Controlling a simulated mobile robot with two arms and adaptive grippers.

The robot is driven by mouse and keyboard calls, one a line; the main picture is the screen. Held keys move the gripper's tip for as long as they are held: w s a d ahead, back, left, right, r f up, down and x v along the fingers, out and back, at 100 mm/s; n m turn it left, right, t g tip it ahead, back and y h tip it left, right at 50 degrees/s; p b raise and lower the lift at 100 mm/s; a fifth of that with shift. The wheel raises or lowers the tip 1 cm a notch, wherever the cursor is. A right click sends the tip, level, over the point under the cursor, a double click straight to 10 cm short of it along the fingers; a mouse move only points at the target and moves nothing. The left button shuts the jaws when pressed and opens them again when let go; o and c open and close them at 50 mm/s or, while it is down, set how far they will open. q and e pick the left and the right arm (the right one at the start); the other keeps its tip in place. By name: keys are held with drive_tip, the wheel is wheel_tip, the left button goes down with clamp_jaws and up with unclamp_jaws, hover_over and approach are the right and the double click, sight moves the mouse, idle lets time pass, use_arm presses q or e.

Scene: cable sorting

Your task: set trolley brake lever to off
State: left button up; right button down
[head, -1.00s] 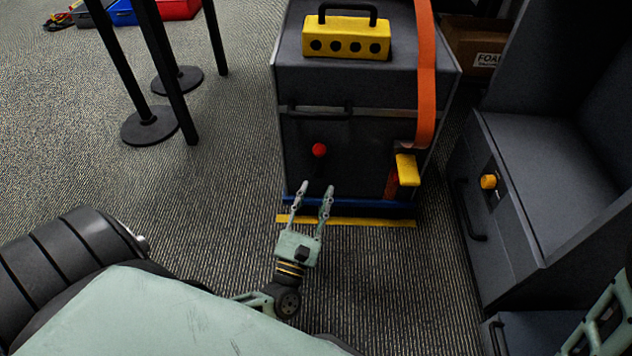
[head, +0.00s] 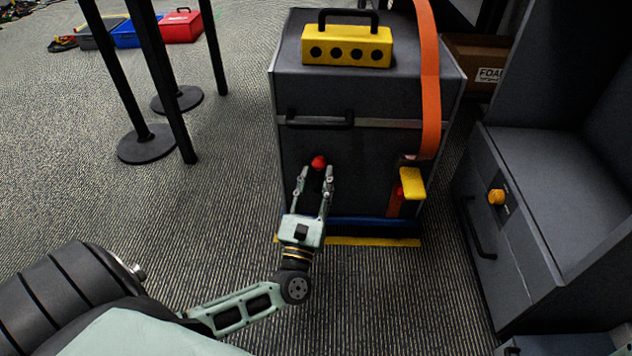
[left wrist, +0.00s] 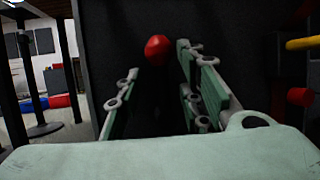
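The trolley (head: 300,93) is a dark grey cabinet with a black handle on its front. A lever with a red ball knob (head: 319,162) sticks out low on that front; I take it to be the brake lever. My left gripper (head: 316,174) is open, its fingertips just below and to either side of the knob in the head view. In the left wrist view the red knob (left wrist: 158,50) shows beyond and between the spread fingers, with no clear contact. The lever's shaft is mostly hidden in shadow. My right gripper is not in view.
A yellow pedal-like block (head: 412,183) and an orange strap (head: 428,90) are at the trolley's right front. A yellow block with holes (head: 347,46) sits on top. A grey cabinet with an orange knob (head: 496,197) stands right. Black posts (head: 150,142) stand left.

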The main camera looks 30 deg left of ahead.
use_arm(q)
drive_tip(key=shift+c, duration=0.4)
clamp_jaws()
drive_tip(key=shift+s, duration=0.1)
